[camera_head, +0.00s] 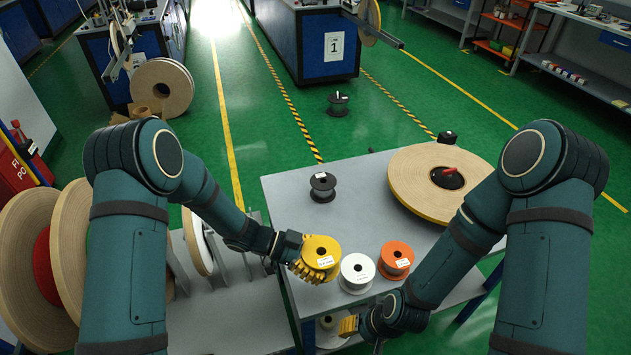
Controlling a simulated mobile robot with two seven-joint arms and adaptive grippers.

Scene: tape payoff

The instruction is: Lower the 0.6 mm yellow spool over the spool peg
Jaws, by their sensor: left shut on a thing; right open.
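The yellow spool (323,249), with a white label on its side, is in my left gripper (312,268). That gripper is shut on it from the left, near the table's left front part. The spool looks upright; I cannot tell whether it touches the tabletop. A white spool (357,271) stands just right of it, and an orange spool (396,259) further right. My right gripper (349,325) is open, low at the table's front edge, apart from the spools. I cannot make out the spool peg for certain.
A large tan reel (418,190) with a red-tipped centre lies on the grey table (283,201) at the back right. A black spool (323,186) stands at the back left. Large reels (30,262) stand upright at the left. The tabletop between black spool and tan reel is clear.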

